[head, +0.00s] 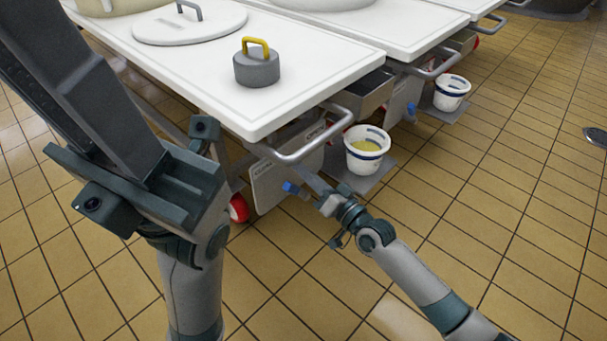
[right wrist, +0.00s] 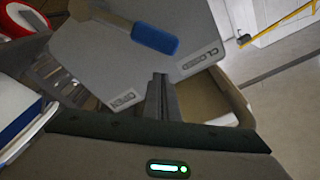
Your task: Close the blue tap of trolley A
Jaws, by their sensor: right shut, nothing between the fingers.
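The blue tap (head: 290,188) is low beside a grey panel under the front edge of the nearest white trolley (head: 300,130). In the right wrist view its blue grip (right wrist: 155,38) is on a metal lever and lies nearer the CLOSE label (right wrist: 200,61) than the OPEN label (right wrist: 123,98). No trolley letter is readable. My right gripper (right wrist: 160,80) is shut and empty, with its fingertips just below the blue grip in that view; I cannot tell whether they touch. My left gripper (head: 95,95) is raised close to the camera, its fingers together and its tips outside the frame.
A push bar (head: 318,150) juts from the trolley above my right gripper. A white bucket (head: 366,150) with yellowish contents stands right of it. A grey weight (head: 256,66) and a round lid (head: 190,22) are on the trolley top. The tiled floor at right is open.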

